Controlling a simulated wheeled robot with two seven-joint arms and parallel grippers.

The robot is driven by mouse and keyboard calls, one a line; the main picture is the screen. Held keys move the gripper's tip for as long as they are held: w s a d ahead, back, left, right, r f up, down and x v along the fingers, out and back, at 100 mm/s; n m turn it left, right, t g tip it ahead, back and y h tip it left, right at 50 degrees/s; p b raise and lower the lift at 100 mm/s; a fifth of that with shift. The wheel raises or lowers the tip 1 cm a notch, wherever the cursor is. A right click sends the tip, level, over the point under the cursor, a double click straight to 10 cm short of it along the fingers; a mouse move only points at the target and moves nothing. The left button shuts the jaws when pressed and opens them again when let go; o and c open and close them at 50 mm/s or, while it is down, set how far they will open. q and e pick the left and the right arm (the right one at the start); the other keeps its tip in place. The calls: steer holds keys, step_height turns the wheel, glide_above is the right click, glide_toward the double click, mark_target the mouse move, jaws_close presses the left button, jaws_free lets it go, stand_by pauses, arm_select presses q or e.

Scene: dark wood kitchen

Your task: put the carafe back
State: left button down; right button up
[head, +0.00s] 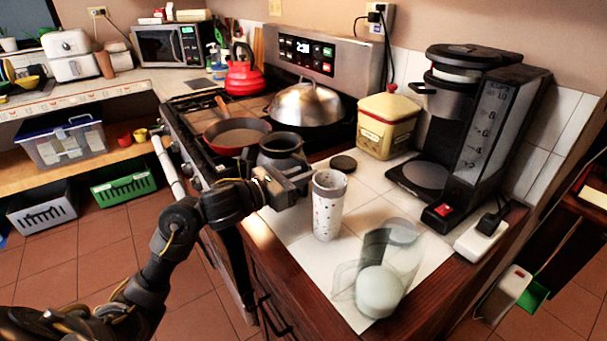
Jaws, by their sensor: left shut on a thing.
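The dark carafe (281,146) is in the head view, upright, with its round rim upward. It is just beyond my left gripper (291,180), in front of the stove's near corner. My left gripper is shut on it, and the gripper body hides its lower part and the grip itself. The black coffee maker (497,125) stands at the back right of the counter. Its round warming plate (425,174) is bare, and a dark basket with a handle (446,98) sits above it. My right gripper is not in view.
A speckled tumbler (328,208) stands close right of my left gripper. A flat black disc (343,162) lies behind it. Clear glassware with pale parts (379,291) stands at the front counter edge. A yellow and red tin (387,127) stands left of the coffee maker.

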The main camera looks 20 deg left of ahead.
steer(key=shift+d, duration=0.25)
arm_select(q)
steer(key=c, duration=1.6)
jaws_free()
steer(key=shift+o, duration=0.8)
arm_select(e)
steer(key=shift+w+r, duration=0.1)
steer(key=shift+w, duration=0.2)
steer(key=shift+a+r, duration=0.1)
